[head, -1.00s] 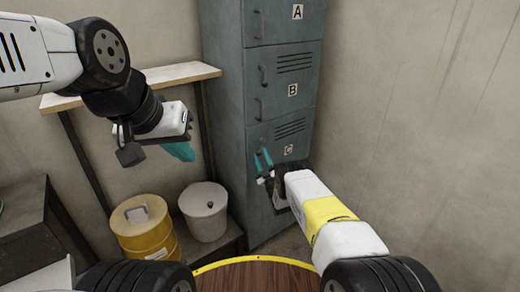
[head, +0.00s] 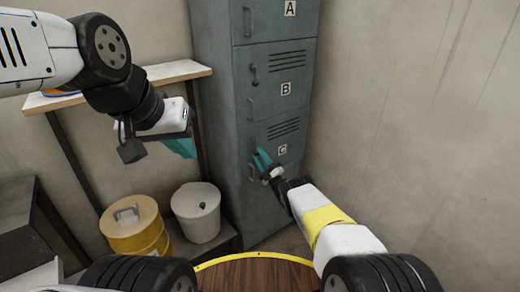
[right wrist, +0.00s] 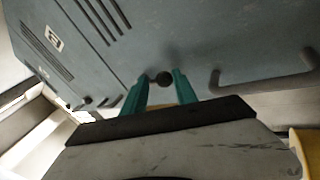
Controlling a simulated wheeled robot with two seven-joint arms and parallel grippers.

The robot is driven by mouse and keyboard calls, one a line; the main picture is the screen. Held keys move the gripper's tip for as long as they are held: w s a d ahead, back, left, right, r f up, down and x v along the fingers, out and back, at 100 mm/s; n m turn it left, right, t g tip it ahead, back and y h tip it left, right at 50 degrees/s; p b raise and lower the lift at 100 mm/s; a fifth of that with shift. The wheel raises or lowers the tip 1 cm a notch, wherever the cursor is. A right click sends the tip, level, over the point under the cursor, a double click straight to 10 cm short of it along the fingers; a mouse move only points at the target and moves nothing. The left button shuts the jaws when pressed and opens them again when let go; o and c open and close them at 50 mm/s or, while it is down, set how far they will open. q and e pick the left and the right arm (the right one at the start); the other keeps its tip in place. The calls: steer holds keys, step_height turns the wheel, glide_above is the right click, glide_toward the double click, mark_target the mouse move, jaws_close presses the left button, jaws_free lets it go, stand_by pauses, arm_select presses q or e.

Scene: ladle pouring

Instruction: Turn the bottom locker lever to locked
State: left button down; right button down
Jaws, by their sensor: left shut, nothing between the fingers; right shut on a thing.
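The bottom locker door (head: 268,205), marked C, is the lowest on the grey-blue locker. Its lever (right wrist: 163,79) shows in the right wrist view as a dark rounded knob between the teal fingertips. My right gripper (head: 261,155) is shut on the lever at the upper part of door C, and it also shows in the right wrist view (right wrist: 159,77). In the head view the fingers hide most of the lever, so I cannot tell its exact angle. My left gripper (head: 183,148) is shut and empty, in the air in front of the shelf.
A curved door handle (right wrist: 262,84) sits right of the lever in the right wrist view. Doors A (head: 275,20) and B (head: 285,78) are above. A yellow drum (head: 135,230) and a grey bin (head: 196,212) stand left of the locker, under a shelf (head: 170,75).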

steer(key=shift+w+a+r, duration=0.15)
steer(key=shift+r, duration=0.35)
steer(key=c, duration=0.9)
jaws_free()
steer(key=shift+f, duration=0.15)
steer(key=shift+f, duration=0.1)
steer(key=v, duration=0.8)
steer(key=shift+w, duration=0.1)
